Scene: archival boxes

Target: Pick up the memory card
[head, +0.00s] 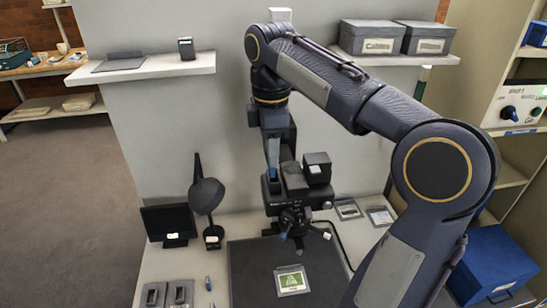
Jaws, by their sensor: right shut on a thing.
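My right arm comes in from the right, bends high over the bench and points down. My right gripper (272,170) hangs just behind and left of the top of a black microscope-like device (293,190). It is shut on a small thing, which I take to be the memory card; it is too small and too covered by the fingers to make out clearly. A blue patch shows at the fingers. I cannot tell whether the gripper touches the device. My left gripper is not in view.
A dark mat (255,275) bears a green picture card (291,281). A small monitor (169,223) and a dark lamp (206,195) stand left. Grey boxes (372,37) sit on the upper right shelf, a blue box (495,265) lower right. The wall shelf (150,68) is at upper left.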

